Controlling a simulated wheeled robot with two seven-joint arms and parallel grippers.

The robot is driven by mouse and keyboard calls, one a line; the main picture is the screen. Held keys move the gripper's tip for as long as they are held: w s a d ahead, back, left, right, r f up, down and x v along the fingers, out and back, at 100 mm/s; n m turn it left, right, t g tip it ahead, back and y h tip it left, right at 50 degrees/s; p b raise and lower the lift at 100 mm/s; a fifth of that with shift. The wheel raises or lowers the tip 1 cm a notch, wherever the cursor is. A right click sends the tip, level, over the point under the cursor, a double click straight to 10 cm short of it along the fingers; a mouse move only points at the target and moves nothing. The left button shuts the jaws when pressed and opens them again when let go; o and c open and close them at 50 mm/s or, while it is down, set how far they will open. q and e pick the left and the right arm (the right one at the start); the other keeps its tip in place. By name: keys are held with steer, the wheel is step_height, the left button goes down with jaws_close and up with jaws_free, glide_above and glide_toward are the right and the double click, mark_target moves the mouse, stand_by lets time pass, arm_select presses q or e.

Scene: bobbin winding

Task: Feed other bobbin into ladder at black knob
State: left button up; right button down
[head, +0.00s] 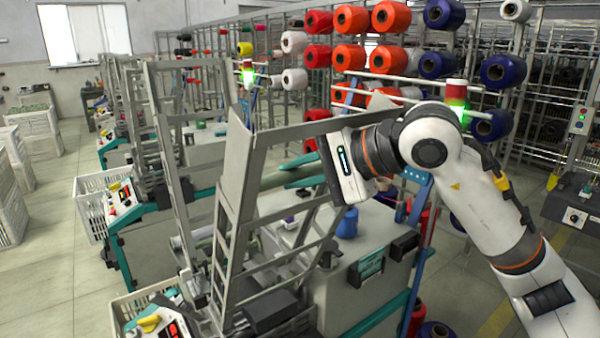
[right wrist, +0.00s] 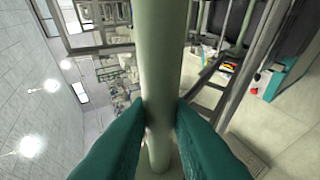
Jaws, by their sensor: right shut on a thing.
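My right gripper (head: 284,177) reaches in from the right in the head view, above the near machine. In the right wrist view its teal fingers (right wrist: 161,108) are shut on a pale green, tube-like bobbin (right wrist: 160,50). A grey metal ladder (head: 233,165) with rails and rungs rises from the near machine, left of the gripper. A dark knob-like part (head: 327,257) shows on the machine below the gripper; I cannot tell for sure that it is the black knob. My left gripper is not in view.
Similar machines with ladder frames (head: 165,135) stand behind on the left. A rack of red, orange and blue yarn cones (head: 390,17) fills the back. A red and green signal light (head: 456,92) stands close behind my right arm. White crates (head: 105,205) stand on the left.

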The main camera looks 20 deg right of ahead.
steer(key=f+b, duration=0.1)
steer(key=w+f+b, duration=0.1)
steer(key=f+b, duration=0.1)
steer(key=shift+w+a+f, duration=0.3)
steer(key=shift+f, duration=0.05)
stand_by(0.4)
steer(key=c, duration=0.9)
jaws_free()
steer(key=shift+r, duration=0.1)
steer(key=s+d+r, duration=0.1)
steer(key=s+r, duration=0.1)
steer(key=s+d+r+p, duration=0.1)
steer(key=s+d+r, duration=0.1)
steer(key=r, duration=0.1)
steer(key=s+d+r+p, duration=0.1)
steer(key=s+d+r, duration=0.1)
steer(key=shift+s+d+r, duration=0.1)
steer(key=shift+s+r, duration=0.1)
steer(key=shift+r, duration=0.05)
stand_by(0.5)
